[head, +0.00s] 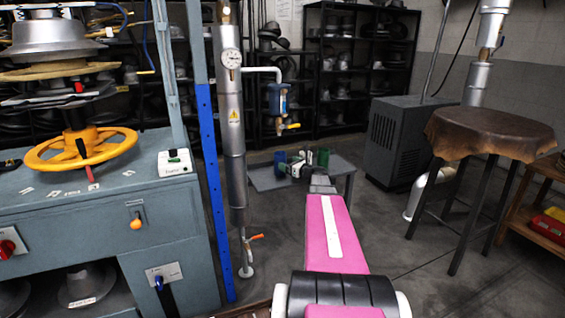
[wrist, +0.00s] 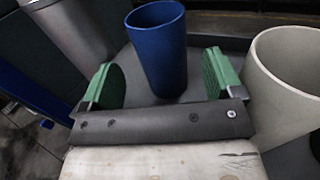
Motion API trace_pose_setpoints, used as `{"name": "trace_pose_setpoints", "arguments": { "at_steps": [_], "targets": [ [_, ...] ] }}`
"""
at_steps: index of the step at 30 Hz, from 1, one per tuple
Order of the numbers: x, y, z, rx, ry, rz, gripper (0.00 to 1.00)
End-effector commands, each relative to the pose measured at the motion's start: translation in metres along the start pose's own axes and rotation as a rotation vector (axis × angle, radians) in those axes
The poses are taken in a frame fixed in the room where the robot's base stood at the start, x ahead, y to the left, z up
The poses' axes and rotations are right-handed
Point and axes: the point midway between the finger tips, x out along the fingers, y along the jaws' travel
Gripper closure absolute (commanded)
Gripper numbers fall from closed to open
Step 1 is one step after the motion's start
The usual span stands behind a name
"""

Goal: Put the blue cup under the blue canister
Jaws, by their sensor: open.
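The blue cup (wrist: 157,50) stands upright on the small grey table in the wrist view, between and slightly beyond my green finger pads. My gripper (wrist: 160,78) is open, with one pad on each side of the cup; I cannot tell whether either touches it. In the head view the cup (head: 281,157) is small and partly hidden by my gripper (head: 299,166). The blue canister (head: 277,99) hangs from a pipe above and behind the table, with an orange-handled valve below it.
A whitish cup (wrist: 288,85) stands close to the right finger in the wrist view. A green object, apparently a cup, (head: 323,157) is at the table's right. The grey table (head: 262,180) has bare room at its left. A silver pipe (head: 231,130) stands left of it.

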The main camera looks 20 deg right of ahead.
Motion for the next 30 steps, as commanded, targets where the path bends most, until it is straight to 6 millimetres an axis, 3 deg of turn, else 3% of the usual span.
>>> {"name": "trace_pose_setpoints", "arguments": {
  "at_steps": [3, 10, 30],
  "targets": [
    [-0.026, 0.002, 0.001, 0.000, 0.000, -0.002, 0.14],
    [-0.053, 0.001, 0.001, 0.000, -0.001, -0.001, 0.14],
    [-0.059, 0.000, 0.000, 0.000, -0.001, 0.001, 0.14]
  ]
}}
